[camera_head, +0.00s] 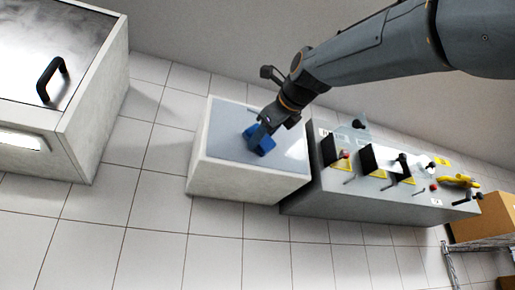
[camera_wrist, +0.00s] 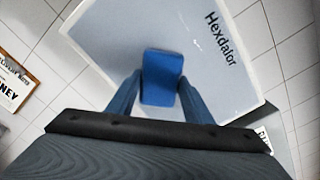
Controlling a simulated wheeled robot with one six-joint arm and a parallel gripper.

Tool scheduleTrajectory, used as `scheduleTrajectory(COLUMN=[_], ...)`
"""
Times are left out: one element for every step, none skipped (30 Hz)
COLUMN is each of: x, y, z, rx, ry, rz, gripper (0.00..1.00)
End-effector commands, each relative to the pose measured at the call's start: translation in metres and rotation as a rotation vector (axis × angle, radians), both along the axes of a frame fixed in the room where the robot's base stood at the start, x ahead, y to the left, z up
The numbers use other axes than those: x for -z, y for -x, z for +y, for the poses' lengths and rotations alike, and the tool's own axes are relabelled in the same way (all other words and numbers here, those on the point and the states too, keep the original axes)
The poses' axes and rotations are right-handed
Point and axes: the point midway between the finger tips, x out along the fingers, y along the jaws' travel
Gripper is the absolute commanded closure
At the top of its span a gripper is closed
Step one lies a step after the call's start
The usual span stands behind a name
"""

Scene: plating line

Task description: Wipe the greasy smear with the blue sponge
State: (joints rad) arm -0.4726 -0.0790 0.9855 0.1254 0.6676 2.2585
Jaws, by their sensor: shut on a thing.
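My gripper (camera_wrist: 161,88) is shut on the blue sponge (camera_wrist: 162,70), with one finger on each side of it. In the head view my gripper (camera_head: 263,128) points down with the sponge (camera_head: 263,144) at the grey top (camera_head: 228,117) of a white box-shaped unit. The sponge is over the middle of that top; I cannot tell whether it touches. A small pale mark (camera_wrist: 196,45) lies near the lettering. I cannot make out a clear greasy smear; the sponge and fingers hide part of the surface.
A grey control cabinet (camera_head: 345,202) with switches, levers and yellow labels adjoins the unit's right side. A white cabinet with a metal lid (camera_head: 85,30) and black handle stands at left. A cardboard box (camera_head: 490,215) is at far right. Tiled floor is open in front.

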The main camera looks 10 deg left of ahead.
Motion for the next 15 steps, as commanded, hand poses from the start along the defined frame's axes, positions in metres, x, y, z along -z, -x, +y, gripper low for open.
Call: scheduleTrajectory(x=[0.0,0.0,0.0,0.0,0.0,0.0,0.0,0.0,0.0,0.0,0.0,0.0,0.0,0.0,0.0], y=[-0.002,-0.003,-0.004,-0.005,-0.005,-0.005,-0.005,-0.006,-0.007,-0.007,-0.009,-0.01,-0.012,-0.014,-0.016], z=[-0.004,-0.006,-0.007,-0.008,-0.009,-0.01,-0.01,-0.011,-0.012,-0.013,-0.014,-0.017,-0.019,-0.021,-0.024], rx=[0.003,0.003,0.002,0.001,0.001,0.001,0.001,0.001,0.001,0.001,0.001,0.001,0.003,0.003,0.003], ry=[0.0,-0.001,0.0,0.0,0.0,0.0,0.0,0.0,0.0,0.0,0.0,0.0,0.0,-0.001,0.001], rz=[0.0,0.001,-0.001,0.0,-0.001,-0.001,-0.001,-0.001,0.0,0.0,0.0,0.0,0.0,0.001,-0.001], gripper=[0.72,0.72,0.72,0.72,0.72,0.72,0.72,0.72,0.72,0.72,0.72,0.72,0.72,0.72,0.72])
